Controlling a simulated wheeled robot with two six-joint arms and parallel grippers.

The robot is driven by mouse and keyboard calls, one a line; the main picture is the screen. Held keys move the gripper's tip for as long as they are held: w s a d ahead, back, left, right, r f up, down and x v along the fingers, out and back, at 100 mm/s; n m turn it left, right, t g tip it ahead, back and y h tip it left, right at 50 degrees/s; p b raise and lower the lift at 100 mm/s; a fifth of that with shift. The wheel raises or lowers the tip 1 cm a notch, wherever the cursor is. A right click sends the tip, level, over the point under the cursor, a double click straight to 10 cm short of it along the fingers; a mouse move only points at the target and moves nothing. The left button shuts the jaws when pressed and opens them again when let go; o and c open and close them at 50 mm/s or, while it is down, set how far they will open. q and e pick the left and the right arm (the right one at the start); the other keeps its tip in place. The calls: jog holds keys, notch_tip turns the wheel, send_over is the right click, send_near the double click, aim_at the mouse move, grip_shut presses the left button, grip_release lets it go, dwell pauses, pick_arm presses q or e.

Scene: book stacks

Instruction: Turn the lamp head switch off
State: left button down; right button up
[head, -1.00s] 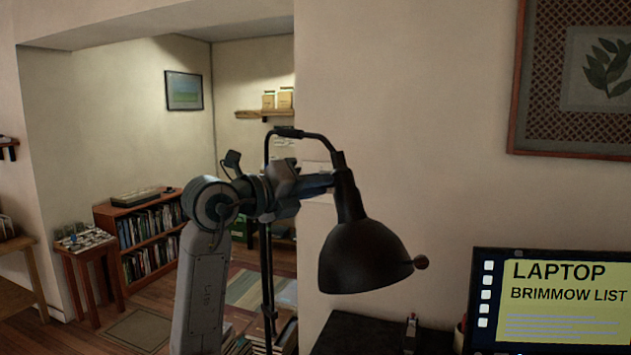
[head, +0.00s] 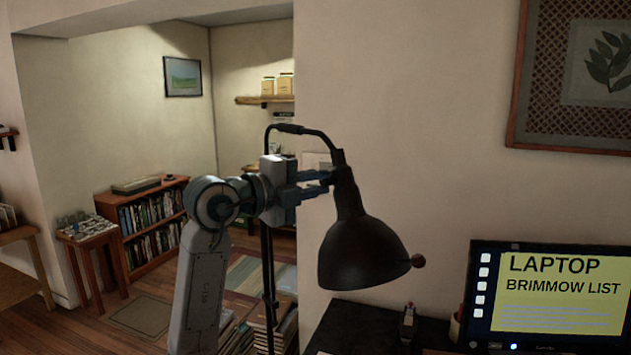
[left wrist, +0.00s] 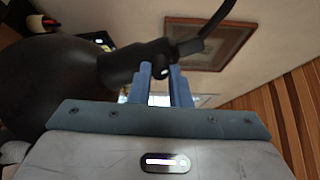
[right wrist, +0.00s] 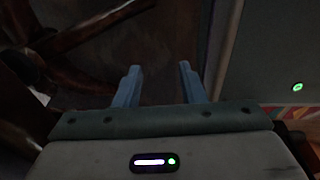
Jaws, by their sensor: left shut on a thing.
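The black desk lamp's head (head: 362,250) hangs from a curved arm at the middle of the head view, a small round knob (head: 417,261) at its right rim. I see no glow from the shade; its inside is hidden. My left gripper (head: 326,182) reaches the lamp's neck from the left. In the left wrist view, its blue fingers (left wrist: 161,84) are close together around a small switch (left wrist: 160,73) on the neck beside the dark shade (left wrist: 55,85). My right gripper (right wrist: 161,78) is open and empty, seen only in the right wrist view.
A dark desk (head: 365,328) stands below the lamp, with a laptop (head: 550,300) at the right. A stack of books (head: 268,325) is near the lamp stand. A low bookshelf (head: 150,225) and a small table (head: 88,245) stand at the back left.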

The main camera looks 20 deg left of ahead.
pick_arm(q)
jog(key=shift+r, duration=0.1)
pick_arm(e)
jog(key=shift+a, duration=0.1)
pick_arm(q)
jog(key=c, duration=1.3)
grip_release()
jog(key=shift+c, duration=0.2)
pick_arm(e)
jog(key=shift+a, duration=0.2)
pick_arm(q)
jog(key=shift+a, duration=0.1)
